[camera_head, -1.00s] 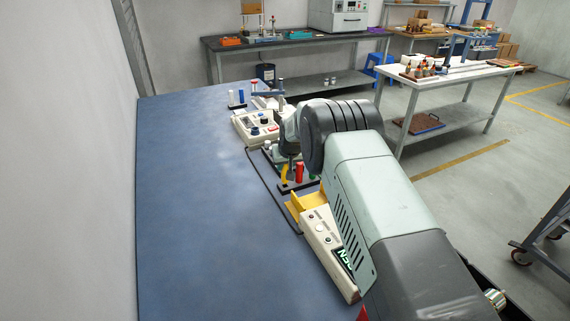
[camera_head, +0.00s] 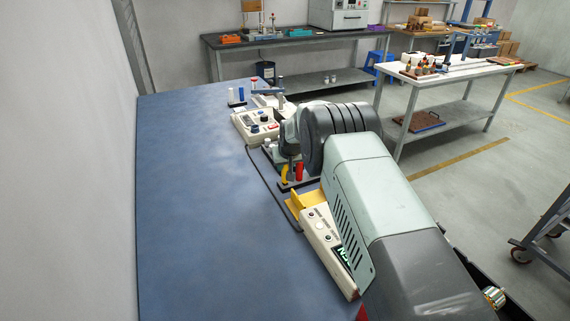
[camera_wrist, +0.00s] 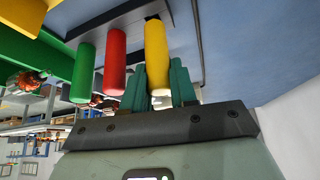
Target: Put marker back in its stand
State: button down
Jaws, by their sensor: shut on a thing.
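My gripper (camera_wrist: 161,84) has its two green fingers on either side of a yellow marker (camera_wrist: 156,48) and is shut on it. The marker's far end meets or overlaps the dark stand (camera_wrist: 117,17) in the wrist view; I cannot tell whether it is seated. A red marker (camera_wrist: 115,60) and a green marker (camera_wrist: 83,72) stand side by side along the same stand. In the head view the yellow marker (camera_head: 285,175) is beside the red marker (camera_head: 299,172), low over the stand (camera_head: 300,184). My arm hides the fingers and part of the stand there.
A cream instrument with a green display (camera_head: 326,240) and a yellow block (camera_head: 309,199) lie in front of the stand. A cream control box (camera_head: 255,126) is behind, with a black cable (camera_head: 262,178) running along the left. The blue tabletop (camera_head: 190,200) is clear at left.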

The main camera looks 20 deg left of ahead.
jog(key=shift+f, duration=0.5)
dwell(0.3)
jog(key=c, duration=0.8)
grip_release()
jog(key=v, duration=1)
jog(key=shift+s+r, duration=0.15)
jog(key=shift+r, duration=0.25)
jog(key=shift+d, duration=0.1)
